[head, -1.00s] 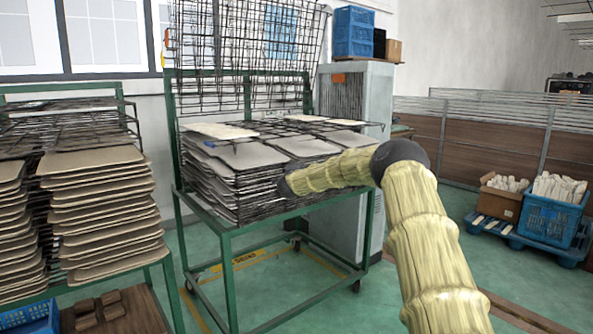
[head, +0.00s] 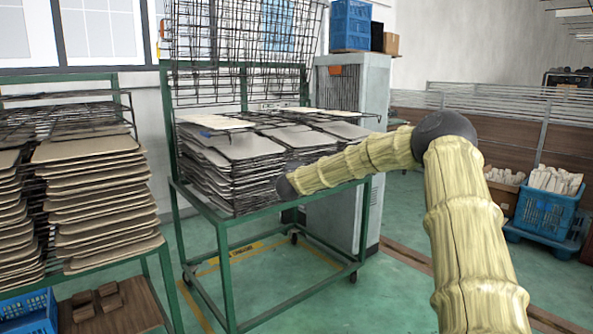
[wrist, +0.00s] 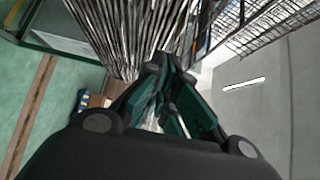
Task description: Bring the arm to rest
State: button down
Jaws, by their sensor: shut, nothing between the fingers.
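My arm, in pale yellow ribbed covering, rises from the lower right of the head view to a dark elbow joint, then reaches left to a dark joint in front of the tray rack (head: 222,240). My gripper cannot be made out in the head view. In the wrist view my gripper (wrist: 168,82) shows dark fingers with green inner faces, drawn together at the tips with nothing held. Close-packed tray edges (wrist: 118,35) lie beyond the fingertips; whether they touch cannot be told.
A stack of trays (head: 100,190) stands at the left. A grey cabinet (head: 376,95) is behind the rack. A blue crate (head: 541,212) with pale items and a low partition (head: 500,135) are at the right. Green floor is open below the arm.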

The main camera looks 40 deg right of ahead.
jog(key=shift+v, duration=1.05)
jog(key=shift+w, duration=0.1)
